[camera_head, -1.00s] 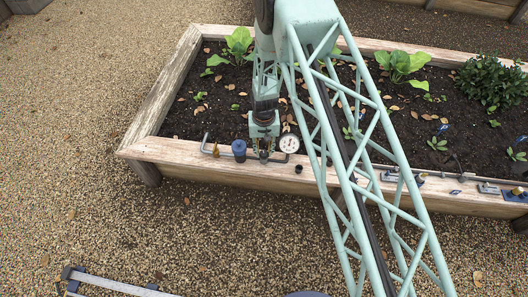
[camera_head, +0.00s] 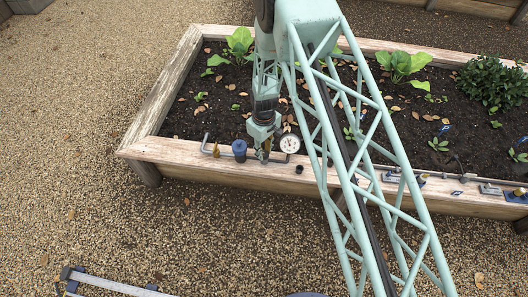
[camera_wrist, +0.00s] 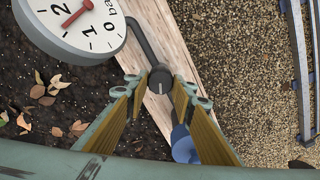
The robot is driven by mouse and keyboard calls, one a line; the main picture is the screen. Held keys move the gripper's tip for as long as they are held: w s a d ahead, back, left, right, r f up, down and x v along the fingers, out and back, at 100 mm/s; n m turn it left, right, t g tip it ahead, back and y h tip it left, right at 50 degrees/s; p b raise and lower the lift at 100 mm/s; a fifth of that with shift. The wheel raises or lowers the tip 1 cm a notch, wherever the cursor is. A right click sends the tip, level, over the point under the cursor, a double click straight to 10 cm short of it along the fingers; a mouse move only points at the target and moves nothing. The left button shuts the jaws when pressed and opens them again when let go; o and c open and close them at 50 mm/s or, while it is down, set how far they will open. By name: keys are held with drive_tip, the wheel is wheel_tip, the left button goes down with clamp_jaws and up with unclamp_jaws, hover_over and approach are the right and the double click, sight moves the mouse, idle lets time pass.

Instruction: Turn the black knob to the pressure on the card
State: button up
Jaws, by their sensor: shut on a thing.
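The black knob (camera_wrist: 160,82) sits on a dark pipe over the wooden rim of the bed, between my fingertips in the wrist view. My gripper (camera_wrist: 161,90) is shut on it, one yellow-padded finger on either side; in the head view my gripper (camera_head: 264,156) points down at the rim and hides the knob. The white round gauge (camera_wrist: 72,22) stands beside the knob, cut off by the picture's edge. The gauge (camera_head: 289,143) is too small to read in the head view. I cannot make out a card.
A blue cylinder (camera_head: 239,150) stands just left of my gripper, with a brass fitting (camera_head: 216,150) farther left. A small black piece (camera_head: 299,169) lies right of the gauge. Metal fittings (camera_head: 490,188) lie along the rim at right. Plants grow in the soil behind.

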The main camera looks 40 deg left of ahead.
drive_tip(key=shift+n, duration=0.6)
drive_tip(key=o, duration=0.8)
drive_tip(key=shift+o, duration=0.2)
drive_tip(key=shift+r, duration=0.15)
wheel_tip(320, 180, up, 12)
idle(0.6)
idle(0.5)
